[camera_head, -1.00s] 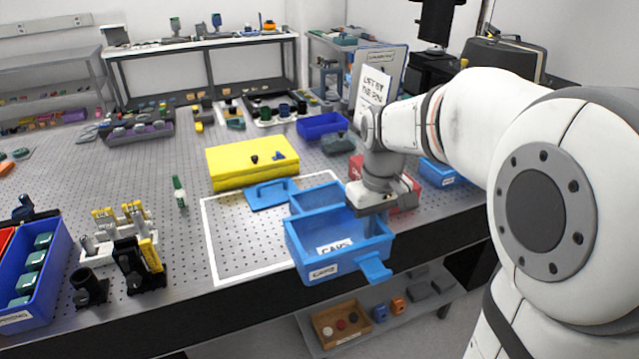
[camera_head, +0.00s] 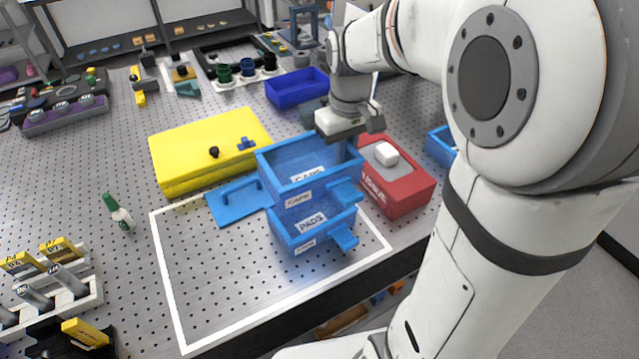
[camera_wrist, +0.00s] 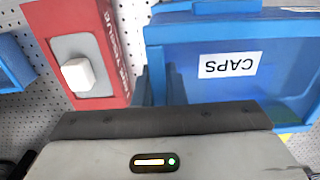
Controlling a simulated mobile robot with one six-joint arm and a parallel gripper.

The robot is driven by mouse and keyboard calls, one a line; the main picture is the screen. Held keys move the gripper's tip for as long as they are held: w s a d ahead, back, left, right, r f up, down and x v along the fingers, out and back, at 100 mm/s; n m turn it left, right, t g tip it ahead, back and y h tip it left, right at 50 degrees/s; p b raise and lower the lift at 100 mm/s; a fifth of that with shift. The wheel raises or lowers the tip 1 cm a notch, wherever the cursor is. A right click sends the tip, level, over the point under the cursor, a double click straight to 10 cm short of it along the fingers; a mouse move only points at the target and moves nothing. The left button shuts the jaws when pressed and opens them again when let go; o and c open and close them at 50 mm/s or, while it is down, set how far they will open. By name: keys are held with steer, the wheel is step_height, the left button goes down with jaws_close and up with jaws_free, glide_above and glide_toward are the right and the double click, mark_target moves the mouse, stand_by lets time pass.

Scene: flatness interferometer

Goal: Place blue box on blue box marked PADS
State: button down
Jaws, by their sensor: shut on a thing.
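The blue box marked CAPS (camera_head: 275,185) is an open tray with a tab on its right front. My gripper (camera_head: 352,140) is shut on its right wall, and the box looks level. The wrist view shows the same box (camera_wrist: 190,85) with its CAPS label on the inside. The blue box marked PADS (camera_head: 292,238) shows below the CAPS box in the head view, upright in the white outlined area. Its inner label and front show; its back part is hidden by the CAPS box. I cannot tell whether the two boxes touch.
A blue lid with a handle (camera_head: 228,208) lies left of the boxes. A yellow case (camera_head: 190,150) stands behind it. A red tissue box (camera_head: 405,190) stands close right of the boxes. The outlined area's front left is clear.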

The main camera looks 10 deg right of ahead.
step_height(320, 180, down, 8)
steer(key=shift+s+f, duration=0.1)
steer(key=shift+f, duration=0.1)
steer(key=shift+f, duration=0.1)
steer(key=c, duration=1.9)
jaws_free()
steer(key=shift+f, duration=0.1)
steer(key=shift+c, duration=0.2)
steer(key=o, duration=0.5)
steer(key=shift+c, duration=0.2)
step_height(320, 180, up, 12)
steer(key=shift+f, duration=0.1)
steer(key=shift+s+r, duration=0.15)
steer(key=shift+r, duration=0.1)
steer(key=s+m+t, duration=0.1)
steer(key=s, duration=0.3)
steer(key=s+m, duration=0.1)
steer(key=s, duration=0.4)
steer(key=shift+f+t, duration=0.2)
steer(key=shift+t, duration=0.2)
steer(key=shift+m+t, duration=0.6)
steer(key=shift+m, duration=0.3)
steer(key=s, duration=0.1)
steer(key=s+f, duration=0.1)
steer(key=s, duration=0.1)
steer(key=s+f, duration=0.1)
steer(key=s, duration=0.1)
steer(key=shift+f, duration=0.1)
